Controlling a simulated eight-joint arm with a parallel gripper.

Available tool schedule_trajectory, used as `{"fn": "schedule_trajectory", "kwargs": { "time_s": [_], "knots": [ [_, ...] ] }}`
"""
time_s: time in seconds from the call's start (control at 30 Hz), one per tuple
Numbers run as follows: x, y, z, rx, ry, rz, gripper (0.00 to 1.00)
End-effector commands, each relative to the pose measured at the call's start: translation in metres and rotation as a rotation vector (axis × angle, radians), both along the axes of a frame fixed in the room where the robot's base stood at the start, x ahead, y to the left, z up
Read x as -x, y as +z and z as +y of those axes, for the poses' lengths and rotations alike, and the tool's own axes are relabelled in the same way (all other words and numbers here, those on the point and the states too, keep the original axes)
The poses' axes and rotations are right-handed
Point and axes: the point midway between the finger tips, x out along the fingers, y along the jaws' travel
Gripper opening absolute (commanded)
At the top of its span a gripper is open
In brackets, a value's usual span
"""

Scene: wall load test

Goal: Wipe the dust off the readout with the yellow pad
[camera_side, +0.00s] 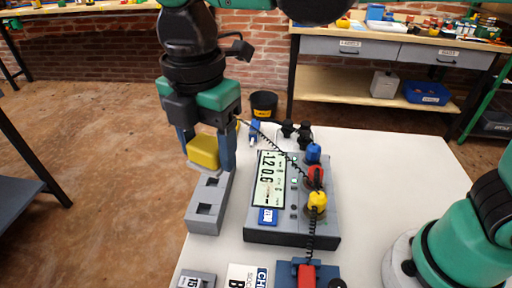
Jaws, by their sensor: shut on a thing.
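My gripper (207,152) points down at the left side of the table. It is shut on the yellow pad (203,151), which has a pale underside. The pad is just above or at the far end of a grey block with square recesses (206,209); I cannot tell whether they touch. The readout (270,180) is a pale screen with dark digits on the grey meter (291,236), right of my gripper. Small brown specks show near its lower part.
Red, yellow and blue plugs with coiled black leads stand on the meter's right side. A blue fixture with a red part (306,274), a printed card (247,277) and a small grey block (195,280) lie at the front. The white table (402,168) is clear to the right.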

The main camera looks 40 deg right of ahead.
Motion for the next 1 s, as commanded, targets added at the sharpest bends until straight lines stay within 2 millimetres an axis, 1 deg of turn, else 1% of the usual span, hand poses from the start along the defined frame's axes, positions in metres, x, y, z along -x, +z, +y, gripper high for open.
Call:
{"fn": "schedule_trajectory", "kwargs": {
  "time_s": [0.03, 0.2, 0.3, 0.4, 0.5, 0.6, 0.77, 1.0],
  "knots": [
    [-0.006, -0.007, -0.015, 0.0, -0.138, 0.0, 0.17],
    [-0.017, -0.032, -0.065, 0.0, -0.661, 0.0, 0.17],
    [-0.018, -0.044, -0.09, 0.0, -0.916, 0.0, 0.17],
    [-0.017, -0.052, -0.106, 0.0, -1.097, 0.0, 0.17],
    [-0.016, -0.056, -0.115, 0.0, -1.197, 0.0, 0.17],
    [-0.015, -0.06, -0.117, 0.0, -1.231, 0.0, 0.17],
    [-0.016, -0.069, -0.117, 0.0, -1.231, 0.0, 0.17],
    [-0.016, -0.09, -0.116, 0.0, -1.228, 0.0, 0.17]
  ]
}}
